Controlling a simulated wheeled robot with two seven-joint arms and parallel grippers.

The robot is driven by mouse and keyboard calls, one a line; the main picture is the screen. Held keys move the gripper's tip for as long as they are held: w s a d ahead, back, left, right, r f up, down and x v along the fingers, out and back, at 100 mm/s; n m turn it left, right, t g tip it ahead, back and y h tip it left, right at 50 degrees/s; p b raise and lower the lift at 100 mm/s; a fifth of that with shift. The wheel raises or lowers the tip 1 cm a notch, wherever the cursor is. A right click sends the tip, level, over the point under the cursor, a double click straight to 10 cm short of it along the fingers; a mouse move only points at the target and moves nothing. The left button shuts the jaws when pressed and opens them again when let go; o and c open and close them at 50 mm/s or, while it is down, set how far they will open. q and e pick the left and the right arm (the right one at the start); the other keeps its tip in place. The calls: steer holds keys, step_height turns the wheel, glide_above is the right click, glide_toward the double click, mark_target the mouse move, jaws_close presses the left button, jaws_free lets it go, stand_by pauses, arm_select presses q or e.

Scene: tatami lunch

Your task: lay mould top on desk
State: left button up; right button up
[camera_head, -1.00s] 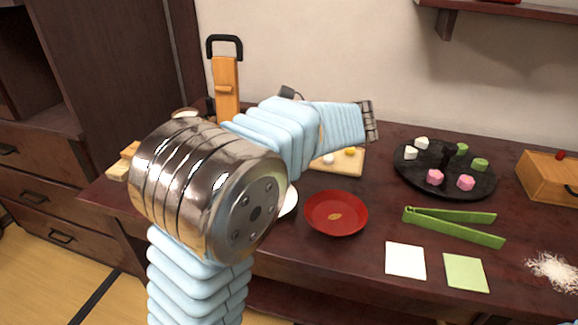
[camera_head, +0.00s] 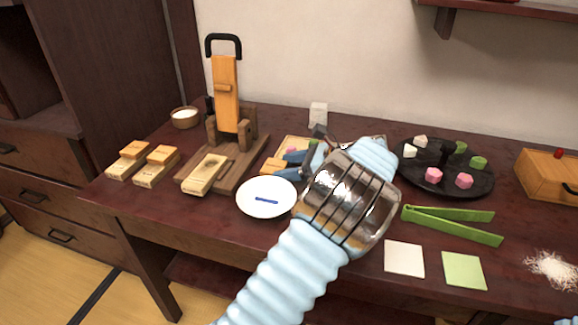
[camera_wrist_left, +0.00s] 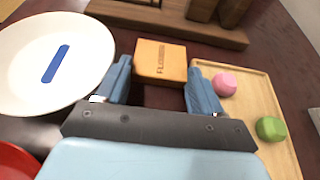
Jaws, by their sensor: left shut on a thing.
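The mould top, a small orange wooden block marked FLOWER, is between the fingers of my left gripper in the left wrist view (camera_wrist_left: 160,62). In the head view, the block (camera_head: 272,166) shows just left of my left gripper (camera_head: 296,160), behind the white plate. The gripper (camera_wrist_left: 160,82) is shut on it. I cannot tell whether the block touches the desk. The dark red-brown desk (camera_head: 195,217) has bare surface in front of the plate.
A white plate (camera_head: 252,208) with a blue strip lies close to the block. A wooden tray (camera_wrist_left: 262,88) with pink and green sweets is on its other side. A wooden press (camera_head: 227,95) stands behind, and two moulds (camera_head: 155,172) (camera_head: 125,166) lie left.

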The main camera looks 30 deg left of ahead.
arm_select(q)
steer(key=shift+s+f, duration=0.1)
steer(key=shift+f, duration=0.35)
steer(key=o, duration=0.7)
steer(key=shift+s+d+f, duration=0.1)
steer(key=shift+d+f, duration=0.05)
steer(key=shift+f, duration=0.05)
steer(key=shift+o, duration=0.2)
steer(key=shift+r, duration=0.35)
steer(key=v, duration=1.2)
steer(key=shift+w+r, duration=0.2)
steer(key=shift+r, duration=0.1)
